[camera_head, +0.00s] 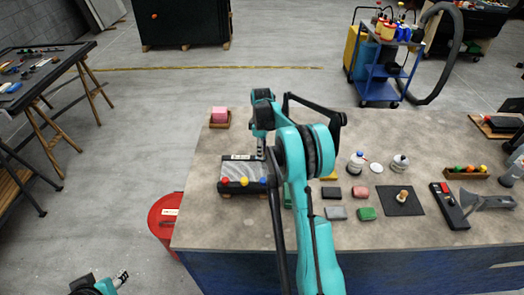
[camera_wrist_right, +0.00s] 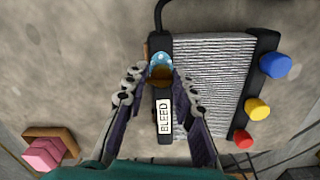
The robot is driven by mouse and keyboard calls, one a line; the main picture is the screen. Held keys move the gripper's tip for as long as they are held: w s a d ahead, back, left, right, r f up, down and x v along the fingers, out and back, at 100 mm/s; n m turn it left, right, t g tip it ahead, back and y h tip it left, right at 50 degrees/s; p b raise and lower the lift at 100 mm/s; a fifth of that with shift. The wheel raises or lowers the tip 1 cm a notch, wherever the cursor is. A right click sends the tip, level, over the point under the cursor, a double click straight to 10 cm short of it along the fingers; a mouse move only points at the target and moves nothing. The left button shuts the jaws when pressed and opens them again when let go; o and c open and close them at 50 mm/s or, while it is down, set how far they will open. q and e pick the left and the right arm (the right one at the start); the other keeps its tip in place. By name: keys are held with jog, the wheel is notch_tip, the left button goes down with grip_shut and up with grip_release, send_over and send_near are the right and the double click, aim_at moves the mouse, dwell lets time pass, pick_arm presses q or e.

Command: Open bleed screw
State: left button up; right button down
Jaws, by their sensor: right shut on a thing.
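A finned block with dark end tanks (camera_head: 235,171) stands on the workbench in the head view; it fills the middle right of the right wrist view (camera_wrist_right: 208,90). A white "BLEED" label (camera_wrist_right: 164,116) is on its near tank. The bleed screw (camera_wrist_right: 161,70), brass with a light blue top, sits at the far end of the label. My right gripper (camera_wrist_right: 158,82) has its fingers on either side of the screw, shut on it. In the head view my right gripper (camera_head: 261,150) comes down at the block's top edge. My left gripper (camera_head: 121,278) is low at the left, off the bench; its jaw opening is unclear.
Blue, yellow and red caps (camera_wrist_right: 275,65) line the block's other side. A pink block in a wooden tray (camera_head: 220,116) stands at the bench's back left. Bottles (camera_head: 357,162), colored blocks and a black mat (camera_head: 400,208) lie right of my arm. A red drum (camera_head: 164,222) stands left of the bench.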

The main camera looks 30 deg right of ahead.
jog(key=shift+s+a+f+n, duration=0.1)
jog(key=shift+a+n, duration=0.05)
jog(key=shift+n, duration=0.15)
dwell(0.4)
jog(key=c, duration=1.3)
grip_release()
jog(key=shift+r, duration=0.65)
notch_tip(320, 180, up, 11)
